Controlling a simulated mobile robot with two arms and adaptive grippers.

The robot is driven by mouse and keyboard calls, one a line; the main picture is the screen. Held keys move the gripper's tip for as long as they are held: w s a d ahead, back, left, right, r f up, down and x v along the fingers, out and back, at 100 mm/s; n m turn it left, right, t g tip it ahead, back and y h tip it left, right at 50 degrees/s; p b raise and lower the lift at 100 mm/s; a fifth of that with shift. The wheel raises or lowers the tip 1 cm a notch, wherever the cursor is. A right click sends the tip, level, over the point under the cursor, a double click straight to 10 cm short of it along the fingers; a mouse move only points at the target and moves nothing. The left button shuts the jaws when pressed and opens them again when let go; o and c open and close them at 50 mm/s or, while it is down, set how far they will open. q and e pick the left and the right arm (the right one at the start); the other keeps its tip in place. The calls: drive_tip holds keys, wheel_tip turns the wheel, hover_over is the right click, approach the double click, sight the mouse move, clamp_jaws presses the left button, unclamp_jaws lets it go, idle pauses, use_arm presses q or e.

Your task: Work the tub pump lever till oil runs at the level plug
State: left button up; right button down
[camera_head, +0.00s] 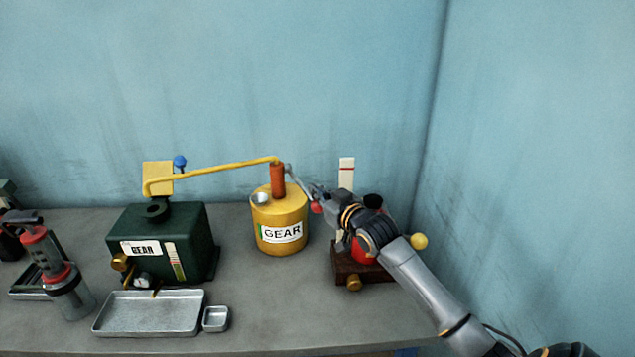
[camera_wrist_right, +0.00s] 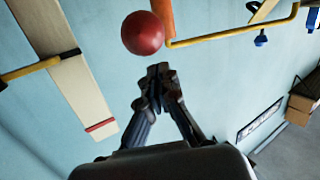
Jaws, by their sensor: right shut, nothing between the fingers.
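The yellow tub (camera_head: 281,222) labelled GEAR stands mid-table with an orange pump column (camera_head: 278,180) on top. Its grey lever (camera_head: 298,185) slopes down right to a red knob (camera_head: 316,208). The yellow delivery pipe (camera_head: 215,169) runs left to the top of the dark green gearbox (camera_head: 190,228). Brass fittings (camera_head: 121,262) are on the gearbox front; whether oil runs there is unclear. My right gripper (camera_head: 321,196) is shut and empty by the knob. In the right wrist view, the knob (camera_wrist_right: 142,33) lies just beyond the closed fingertips (camera_wrist_right: 158,76). My left gripper is out of view.
A metal tray (camera_head: 150,328) and small square dish (camera_head: 216,319) lie before the gearbox. A grey and red cylindrical tool (camera_head: 62,280) stands left. A wooden-based stand (camera_head: 350,265) with a white upright strip (camera_head: 346,172) is behind my right arm. The front middle is clear.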

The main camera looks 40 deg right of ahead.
drive_tip(key=shift+w+r+p, duration=0.25)
drive_tip(key=shift+r+p, duration=0.25)
drive_tip(key=shift+r, duration=0.75)
use_arm(q)
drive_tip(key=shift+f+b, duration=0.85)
drive_tip(key=shift+b, duration=1.05)
use_arm(e)
drive_tip(key=s, duration=1)
drive_tip(key=shift+a+f, duration=0.35)
